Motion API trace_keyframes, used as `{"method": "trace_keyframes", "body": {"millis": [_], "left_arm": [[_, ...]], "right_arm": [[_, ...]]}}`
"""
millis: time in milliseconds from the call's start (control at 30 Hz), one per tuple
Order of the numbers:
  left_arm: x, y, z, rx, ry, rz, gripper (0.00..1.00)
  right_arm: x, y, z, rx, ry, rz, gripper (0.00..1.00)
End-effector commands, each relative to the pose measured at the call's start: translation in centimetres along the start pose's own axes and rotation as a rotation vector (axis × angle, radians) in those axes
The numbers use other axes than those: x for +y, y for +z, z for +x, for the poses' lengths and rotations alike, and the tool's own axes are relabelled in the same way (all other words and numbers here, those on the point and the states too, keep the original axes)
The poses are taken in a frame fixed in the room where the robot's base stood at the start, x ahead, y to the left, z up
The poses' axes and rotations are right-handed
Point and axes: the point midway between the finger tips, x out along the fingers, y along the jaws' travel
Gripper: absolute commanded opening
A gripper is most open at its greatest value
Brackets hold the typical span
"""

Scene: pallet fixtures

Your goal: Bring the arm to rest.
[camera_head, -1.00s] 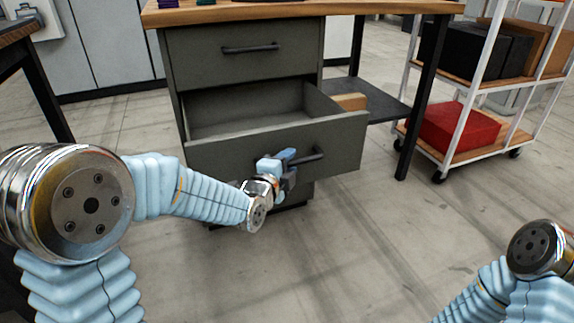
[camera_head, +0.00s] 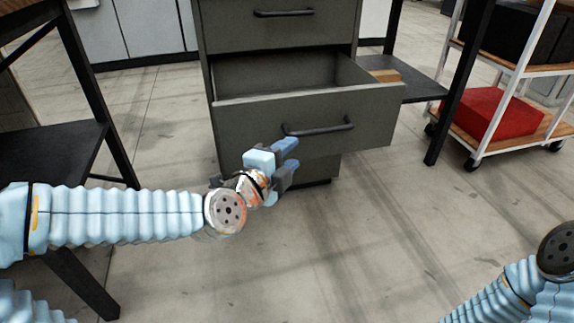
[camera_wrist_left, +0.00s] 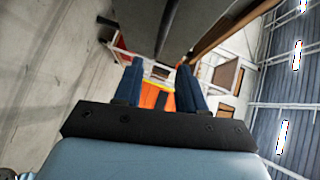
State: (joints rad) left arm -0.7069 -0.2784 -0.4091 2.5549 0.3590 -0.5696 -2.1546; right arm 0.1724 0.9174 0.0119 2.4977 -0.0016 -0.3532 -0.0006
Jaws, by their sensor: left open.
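My left gripper (camera_head: 290,162) is open and empty in the head view, just in front of and below the handle (camera_head: 318,127) of the pulled-out drawer (camera_head: 360,133). It appears apart from the handle. In the left wrist view its two blue fingers (camera_wrist_left: 158,88) are spread, with nothing between them. My left arm (camera_head: 120,216) reaches in from the left, nearly level. Part of my right arm (camera_head: 510,292) shows at the lower right; its gripper is out of view.
The grey drawer cabinet (camera_head: 275,35) stands ahead with its lower drawer open. A dark table frame (camera_head: 95,140) is close on the left. A white-framed cart (camera_head: 500,75) with a red box (camera_head: 490,112) stands at the right. The floor (camera_head: 350,240) in front is clear.

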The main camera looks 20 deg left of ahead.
Motion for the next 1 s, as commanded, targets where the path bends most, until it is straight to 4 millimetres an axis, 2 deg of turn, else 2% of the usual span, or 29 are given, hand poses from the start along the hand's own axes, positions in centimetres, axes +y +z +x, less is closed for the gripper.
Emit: {"method": "trace_keyframes", "body": {"millis": [467, 567, 667, 767, 800, 833, 900, 1000], "left_arm": [[0.0, 0.0, -0.1, 0.001, 0.002, -0.001, 0.41], [1.3, 0.0, 0.6, -0.007, 0.038, -0.035, 0.41], [5.3, 0.2, 2.3, -0.035, 0.146, -0.149, 0.41], [12.8, 0.9, 4.3, -0.111, 0.327, -0.366, 0.41], [16.2, 1.3, 4.8, -0.158, 0.405, -0.475, 0.41], [18.9, 1.5, 4.9, -0.198, 0.464, -0.561, 0.41], [24.9, 2.1, 4.6, -0.306, 0.588, -0.760, 0.41], [32.4, 2.5, 2.9, -0.479, 0.732, -1.024, 0.41]], "right_arm": [[0.0, 0.0, 0.1, 0.001, 0.000, 0.000, 0.43], [0.0, 0.0, 0.1, 0.001, 0.000, 0.000, 0.43], [0.0, 0.0, 0.1, 0.001, 0.000, 0.000, 0.43], [0.0, 0.0, 0.1, 0.001, 0.000, 0.000, 0.43], [0.0, 0.0, 0.1, 0.001, 0.000, 0.000, 0.43], [0.0, 0.0, 0.1, 0.001, 0.000, 0.000, 0.43], [0.0, 0.0, 0.1, 0.001, 0.000, 0.000, 0.43], [0.0, 0.0, 0.1, 0.001, 0.000, 0.000, 0.43]]}}
